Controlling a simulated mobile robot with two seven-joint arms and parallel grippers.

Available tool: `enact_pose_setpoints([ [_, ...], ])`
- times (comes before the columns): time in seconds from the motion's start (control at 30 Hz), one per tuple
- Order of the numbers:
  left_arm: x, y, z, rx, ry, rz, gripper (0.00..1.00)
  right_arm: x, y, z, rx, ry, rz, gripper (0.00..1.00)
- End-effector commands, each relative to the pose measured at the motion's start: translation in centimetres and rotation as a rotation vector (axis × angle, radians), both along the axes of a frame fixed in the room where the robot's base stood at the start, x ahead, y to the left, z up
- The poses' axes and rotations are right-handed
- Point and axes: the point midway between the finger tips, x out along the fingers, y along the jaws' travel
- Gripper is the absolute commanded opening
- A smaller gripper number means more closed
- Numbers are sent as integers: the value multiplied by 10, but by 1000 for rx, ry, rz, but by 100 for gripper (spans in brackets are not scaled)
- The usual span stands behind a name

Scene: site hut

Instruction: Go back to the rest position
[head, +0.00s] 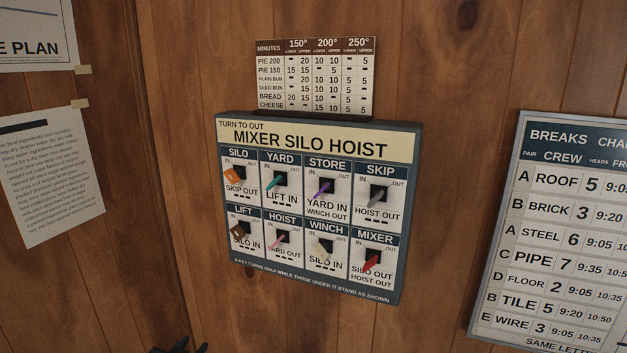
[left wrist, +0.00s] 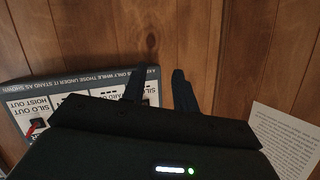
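My left gripper (head: 182,349) shows only as dark fingertips at the bottom edge of the head view, below and left of the key panel (head: 310,292). In the left wrist view its two fingers (left wrist: 160,88) stand apart with only wall and panel edge behind the gap, so it is open and empty. It does not touch the panel in the head view. The panel carries two rows of coloured keys, among them an orange SILO key (head: 233,175), a purple STORE key (head: 322,188) and a red MIXER key (head: 372,261). My right gripper is out of view.
A baking chart (head: 315,77) hangs above the panel. A breaks chart (head: 560,230) is on the right. Paper sheets (head: 54,178) are on the left wall; a sheet (left wrist: 285,140) shows in the left wrist view. The wooden wall (head: 290,325) below the panel is bare.

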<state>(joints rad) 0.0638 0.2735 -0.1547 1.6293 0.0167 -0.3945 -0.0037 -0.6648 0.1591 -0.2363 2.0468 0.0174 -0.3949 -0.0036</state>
Motion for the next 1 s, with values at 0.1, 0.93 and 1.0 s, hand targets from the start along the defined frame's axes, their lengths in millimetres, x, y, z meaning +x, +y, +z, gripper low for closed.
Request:
enact_pose_setpoints([
  [0.1,-75,-39,-49,-56,104,-50,29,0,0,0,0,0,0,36],
  [0.93,-264,-112,-90,-236,341,-102,29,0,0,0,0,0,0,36],
  [1.0,-264,-112,-90,-236,341,-102,29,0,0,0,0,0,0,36],
])
